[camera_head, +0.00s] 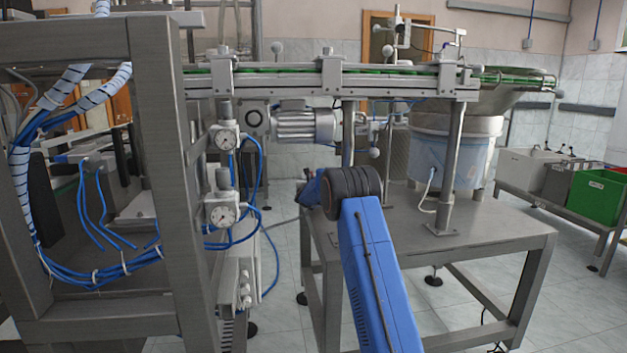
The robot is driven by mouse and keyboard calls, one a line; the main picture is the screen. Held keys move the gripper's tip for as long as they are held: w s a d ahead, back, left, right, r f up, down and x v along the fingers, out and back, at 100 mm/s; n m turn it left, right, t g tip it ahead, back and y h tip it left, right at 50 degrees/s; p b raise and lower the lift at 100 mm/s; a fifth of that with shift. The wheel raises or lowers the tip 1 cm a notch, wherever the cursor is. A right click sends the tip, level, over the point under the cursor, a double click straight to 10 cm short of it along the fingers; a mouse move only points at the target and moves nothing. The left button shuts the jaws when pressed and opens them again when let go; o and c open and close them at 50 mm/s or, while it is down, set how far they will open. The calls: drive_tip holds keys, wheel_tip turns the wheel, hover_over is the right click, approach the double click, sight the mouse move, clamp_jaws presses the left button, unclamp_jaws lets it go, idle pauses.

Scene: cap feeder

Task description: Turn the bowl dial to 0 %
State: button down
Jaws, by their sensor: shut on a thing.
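The bowl feeder stands on the steel table (480,222) right of centre, with a pale drum-shaped base (455,155) and a steel bowl (505,98) on top. I cannot make out the bowl dial or its reading. My blue arm rises from the bottom centre to a black joint, and a short blue part of it points left beyond that joint. My gripper's fingers do not show, so I cannot see what lies between them. The arm covers part of the table's left side.
A conveyor rail (300,78) crosses above. A green bin (597,197) stands far right. Floor is open at lower right.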

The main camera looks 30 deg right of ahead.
drive_tip(key=shift+r, duration=0.1)
drive_tip(key=c, duration=1.6)
unclamp_jaws()
drive_tip(key=shift+o, duration=0.2)
drive_tip(key=shift+s, duration=0.1)
drive_tip(key=v, duration=1.7)
drive_tip(key=shift+s+a, duration=0.1)
drive_tip(key=shift+a, duration=0.05)
